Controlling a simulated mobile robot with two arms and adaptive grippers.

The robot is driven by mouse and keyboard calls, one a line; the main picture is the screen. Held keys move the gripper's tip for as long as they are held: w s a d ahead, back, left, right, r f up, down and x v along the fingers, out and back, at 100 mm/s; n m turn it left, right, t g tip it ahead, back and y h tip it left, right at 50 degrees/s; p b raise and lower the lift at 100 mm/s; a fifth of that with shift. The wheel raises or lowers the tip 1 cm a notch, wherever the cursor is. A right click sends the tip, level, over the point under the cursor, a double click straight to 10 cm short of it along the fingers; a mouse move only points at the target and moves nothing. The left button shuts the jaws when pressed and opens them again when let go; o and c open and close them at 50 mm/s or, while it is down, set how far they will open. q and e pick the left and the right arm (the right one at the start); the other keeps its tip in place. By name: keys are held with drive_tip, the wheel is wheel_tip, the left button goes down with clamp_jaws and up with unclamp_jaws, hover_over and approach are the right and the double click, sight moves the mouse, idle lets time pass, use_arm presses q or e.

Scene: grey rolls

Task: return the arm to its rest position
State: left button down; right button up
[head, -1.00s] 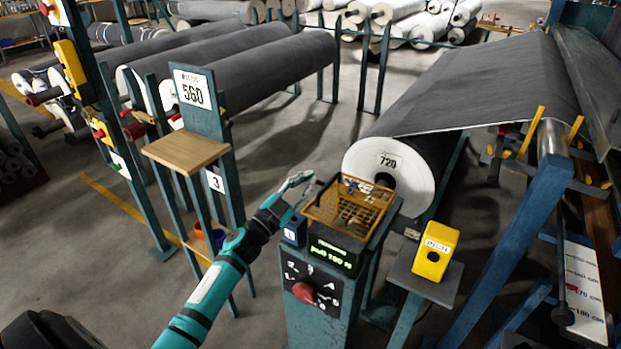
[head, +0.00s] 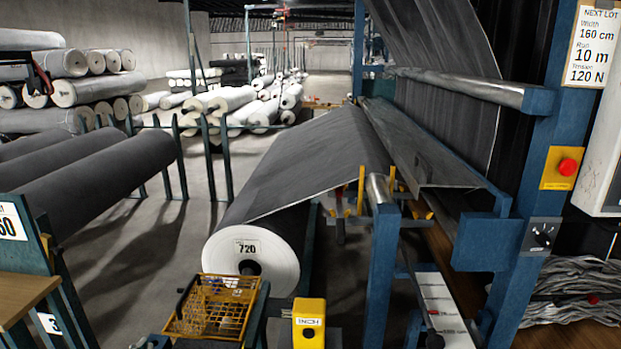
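Neither of my arms nor grippers shows in the head view now. The yellow wire basket (head: 211,306) that my arm was beside a second ago stands at the bottom, with small items in it that I cannot make out. The dark control box below it is mostly cut off by the lower edge. The grey roll marked 720 (head: 252,262) lies behind the basket, and its sheet (head: 310,165) runs up toward the machine.
A yellow INCH box (head: 309,322) stands right of the basket. The blue machine frame (head: 384,270) fills the right, with a red button (head: 567,167) and a NEXT LOT sign (head: 592,45). Grey rolls (head: 95,180) lie at left. Open floor shows between the racks.

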use_arm(q)
drive_tip(key=s+d+f+n+g+h, duration=0.1)
drive_tip(key=s+d+f+g, duration=0.35)
drive_tip(key=s, duration=0.45)
drive_tip(key=s+d+f+g, duration=0.4)
drive_tip(key=s+d+g, duration=0.15)
drive_tip(key=s, duration=0.35)
drive_tip(key=s+d+f+n+g+h, duration=0.1)
drive_tip(key=s+d+f+g, duration=0.35)
drive_tip(key=s, duration=0.35)
wheel_tip(320, 180, down, 25)
drive_tip(key=s+g+p, duration=0.2)
drive_tip(key=s+a+f+g+p, duration=0.1)
drive_tip(key=s+a+f, duration=0.2)
drive_tip(key=s+f, duration=1)
drive_tip(key=s, duration=0.3)
drive_tip(key=shift+s+m, duration=0.2)
drive_tip(key=shift+m, duration=0.2)
drive_tip(key=shift+f, duration=0.1)
